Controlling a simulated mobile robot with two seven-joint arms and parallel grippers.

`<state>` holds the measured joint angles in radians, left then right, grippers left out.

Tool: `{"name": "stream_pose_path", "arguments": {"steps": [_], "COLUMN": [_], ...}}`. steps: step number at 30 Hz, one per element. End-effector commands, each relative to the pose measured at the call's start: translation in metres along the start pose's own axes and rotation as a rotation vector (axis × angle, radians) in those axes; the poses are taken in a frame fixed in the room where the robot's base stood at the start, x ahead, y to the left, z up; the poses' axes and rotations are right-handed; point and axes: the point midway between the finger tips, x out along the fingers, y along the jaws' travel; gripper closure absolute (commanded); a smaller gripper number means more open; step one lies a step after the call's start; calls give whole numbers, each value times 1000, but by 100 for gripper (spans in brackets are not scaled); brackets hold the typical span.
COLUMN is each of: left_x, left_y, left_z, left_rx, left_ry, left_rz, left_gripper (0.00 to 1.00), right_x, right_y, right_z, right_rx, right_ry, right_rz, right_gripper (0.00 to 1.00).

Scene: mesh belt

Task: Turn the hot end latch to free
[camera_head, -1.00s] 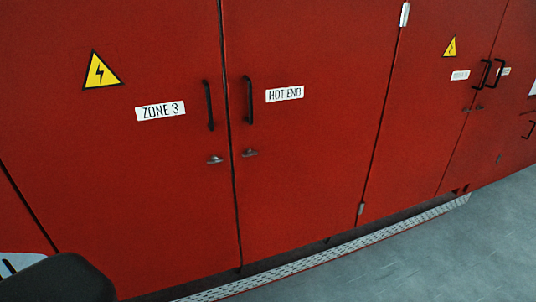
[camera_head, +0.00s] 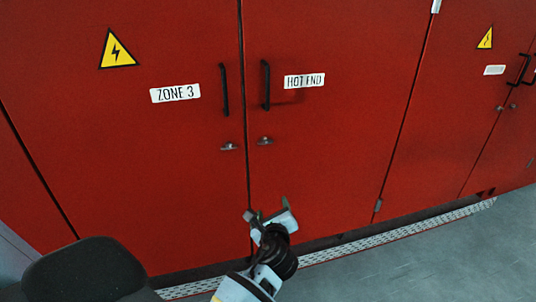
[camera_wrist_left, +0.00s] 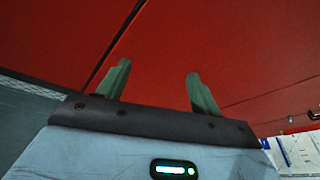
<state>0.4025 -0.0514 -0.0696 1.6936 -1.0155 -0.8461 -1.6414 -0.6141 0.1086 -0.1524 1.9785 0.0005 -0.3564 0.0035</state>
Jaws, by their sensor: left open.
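The hot end latch (camera_head: 265,141) is a small metal latch on the red hot end door (camera_head: 330,150), below that door's black handle (camera_head: 265,85) and the HOT END label (camera_head: 304,80). My left gripper (camera_head: 268,208) is in front of the lower part of the doors, below the latch and apart from it. It is open and empty. In the left wrist view its two greenish fingers (camera_wrist_left: 158,85) stand apart against red panel, with a door seam to their left. The latch cannot be made out there. My right gripper is not in view.
The ZONE 3 door (camera_head: 150,190) stands to the left with its own latch (camera_head: 229,147) and handle (camera_head: 224,90). A metal tread strip (camera_head: 350,245) runs along the cabinet's foot. The grey floor (camera_head: 450,260) is clear at right. A dark rounded shape (camera_head: 85,270) fills the lower left.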

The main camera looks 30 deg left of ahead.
Motion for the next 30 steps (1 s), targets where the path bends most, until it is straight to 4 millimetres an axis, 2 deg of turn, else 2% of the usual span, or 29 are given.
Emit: {"name": "stream_pose_path", "arguments": {"steps": [1, 3, 6, 9, 13, 20, 30], "left_x": [9, 16, 20, 21, 20, 24, 68], "left_y": [-20, -40, -61, -74, -81, -80, -76], "left_z": [24, 53, 87, 109, 121, 124, 138], "left_rx": [94, 222, 360, 448, 498, 505, 504], "left_ry": [-65, -142, -222, -270, -295, -297, -297], "left_rz": [14, 48, 101, 142, 168, 171, 169], "left_gripper": [35, 35, 35, 35, 35, 35, 35], "right_x": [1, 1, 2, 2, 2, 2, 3], "right_y": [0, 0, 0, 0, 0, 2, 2], "right_z": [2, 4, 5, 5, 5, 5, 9], "right_rx": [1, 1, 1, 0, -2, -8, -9], "right_ry": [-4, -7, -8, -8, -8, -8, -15], "right_rz": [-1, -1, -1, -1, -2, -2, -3], "right_gripper": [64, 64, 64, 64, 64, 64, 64]}}
